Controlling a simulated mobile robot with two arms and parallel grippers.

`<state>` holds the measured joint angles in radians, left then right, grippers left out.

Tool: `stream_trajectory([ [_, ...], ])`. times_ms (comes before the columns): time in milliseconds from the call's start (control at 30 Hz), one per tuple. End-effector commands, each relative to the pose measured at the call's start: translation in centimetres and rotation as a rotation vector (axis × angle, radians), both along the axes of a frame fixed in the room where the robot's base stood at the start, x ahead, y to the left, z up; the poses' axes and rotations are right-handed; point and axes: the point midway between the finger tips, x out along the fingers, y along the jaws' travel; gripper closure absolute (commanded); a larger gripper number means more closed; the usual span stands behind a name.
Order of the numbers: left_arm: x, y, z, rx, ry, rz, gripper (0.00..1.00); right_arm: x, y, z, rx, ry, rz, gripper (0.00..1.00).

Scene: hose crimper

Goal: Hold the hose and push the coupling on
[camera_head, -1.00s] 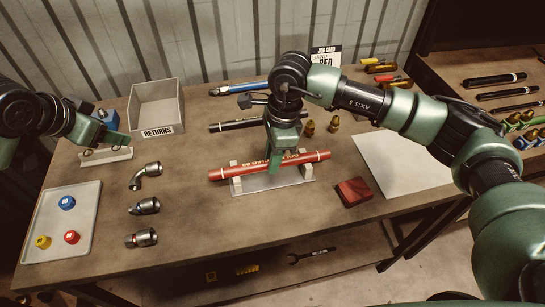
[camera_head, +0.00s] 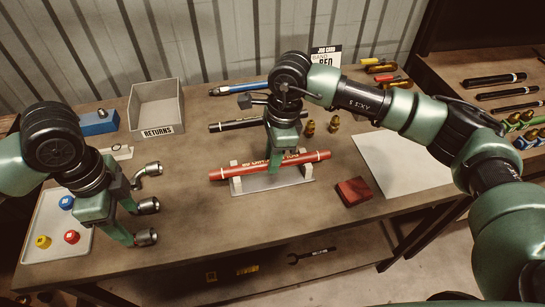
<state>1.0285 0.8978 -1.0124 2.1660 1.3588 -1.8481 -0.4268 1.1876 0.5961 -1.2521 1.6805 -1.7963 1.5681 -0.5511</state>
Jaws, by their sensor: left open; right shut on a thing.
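A red hose (camera_head: 230,172) lies across a pale cradle (camera_head: 292,178) in the middle of the table. My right gripper (camera_head: 275,160) comes down from above and is shut on the hose near its middle. Several metal couplings stand in a column at the left: an elbow coupling (camera_head: 153,169), a middle straight coupling (camera_head: 149,205) and a front straight coupling (camera_head: 147,238). My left gripper (camera_head: 127,222) is open, low beside the two straight couplings. It hides their left ends, and I cannot tell whether it touches either one.
A grey tray (camera_head: 48,243) with red, yellow and blue caps lies at the far left, partly behind my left arm. A RETURNS bin (camera_head: 155,107), a black hose (camera_head: 240,124) and a blue hose (camera_head: 238,88) are behind. A dark red block (camera_head: 353,191) and white sheet (camera_head: 400,165) lie right.

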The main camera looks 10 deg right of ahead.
Motion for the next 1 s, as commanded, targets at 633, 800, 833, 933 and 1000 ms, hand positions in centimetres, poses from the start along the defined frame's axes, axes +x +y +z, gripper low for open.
stream_trajectory([
  [633, 0.0, 0.0, -7.1, 0.0, -0.001, 0.001, 0.42, 0.0, 0.0, 0.1, 0.001, -0.001, 0.0, 1.0],
  [800, 0.0, 0.0, -7.2, -0.001, -0.001, 0.001, 0.42, 0.0, 0.0, 0.1, 0.001, -0.001, 0.0, 1.0],
  [833, 0.0, 0.0, -7.2, -0.001, -0.001, 0.001, 0.42, 0.0, 0.0, 0.1, 0.001, -0.001, 0.0, 1.0],
  [933, 0.0, 0.0, -7.2, -0.001, -0.001, 0.001, 0.42, 0.0, 0.0, 0.1, 0.001, -0.001, 0.0, 1.0],
  [1000, 0.0, 0.0, -7.2, -0.001, -0.001, 0.001, 0.61, 0.0, 0.0, 0.1, 0.001, -0.001, 0.0, 1.0],
])
